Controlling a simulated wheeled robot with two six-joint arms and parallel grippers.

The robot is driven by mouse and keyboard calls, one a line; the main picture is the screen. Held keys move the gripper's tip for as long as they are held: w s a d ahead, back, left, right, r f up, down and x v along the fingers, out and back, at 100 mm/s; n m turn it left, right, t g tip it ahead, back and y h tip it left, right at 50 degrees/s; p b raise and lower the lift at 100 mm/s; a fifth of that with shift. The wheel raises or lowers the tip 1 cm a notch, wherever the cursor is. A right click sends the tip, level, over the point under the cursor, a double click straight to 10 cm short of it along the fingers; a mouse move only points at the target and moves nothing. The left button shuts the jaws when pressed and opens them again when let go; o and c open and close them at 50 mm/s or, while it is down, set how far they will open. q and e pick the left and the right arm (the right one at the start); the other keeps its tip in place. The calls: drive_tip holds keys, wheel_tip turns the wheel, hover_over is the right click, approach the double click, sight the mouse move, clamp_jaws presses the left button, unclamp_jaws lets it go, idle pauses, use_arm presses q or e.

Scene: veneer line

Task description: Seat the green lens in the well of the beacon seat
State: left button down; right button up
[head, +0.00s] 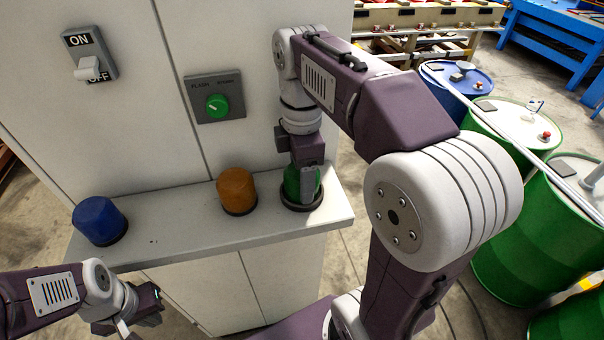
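The green lens (291,183) is at the right end of the grey shelf, at the dark ring of the beacon seat (301,207). It looks upright; whether it is fully down in the well is hidden. My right gripper (306,188) points down over it, with one finger in front of the lens. The other finger is hidden, so I cannot tell whether it grips the lens. My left gripper (152,303) is at the lower left, in front of and below the shelf, away from the lens. No object shows in it, and its finger gap is unclear.
An orange lens (237,189) and a blue lens (99,220) stand on the shelf (175,228) to the left. A green knob (217,105) and an ON/OFF switch (88,68) are on the cabinet panel. Green drums (535,240) and a blue drum (462,88) stand at the right.

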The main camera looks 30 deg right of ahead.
drive_tip(key=o, duration=1.4)
drive_tip(key=shift+a, duration=0.1)
drive_tip(key=shift+d, duration=0.2)
drive_tip(key=shift+r, duration=0.3)
wheel_tip(320, 180, up, 12)
drive_tip(key=shift+a+f+p, duration=0.1)
drive_tip(key=shift+f+p, duration=0.05)
drive_tip(key=shift+p, duration=0.85)
